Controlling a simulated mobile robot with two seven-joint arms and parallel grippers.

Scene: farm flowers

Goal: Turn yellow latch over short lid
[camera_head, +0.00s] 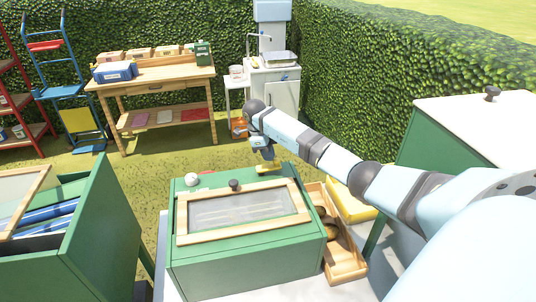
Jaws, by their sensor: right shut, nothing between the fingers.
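A green box (245,262) stands in front of me with a wood-framed, translucent lid (245,207) lying closed on it. A dark knob (234,185) is on the lid's far side. I take this as the short lid, but cannot be sure. My right arm reaches in from the right, and my right gripper (264,155) points down by the box's far edge, shut and empty. A small yellow piece (263,169), possibly the latch, shows just under the fingertips. I cannot tell whether they touch or which way it is turned. My left gripper is out of view.
A white round object (192,179) sits at the box's far left corner. A wooden tray (347,262) stands along its right side, beside a yellow object (350,203). Another green box (105,235) is at left, a white-topped one (470,122) at right. A wooden workbench (150,82) stands behind.

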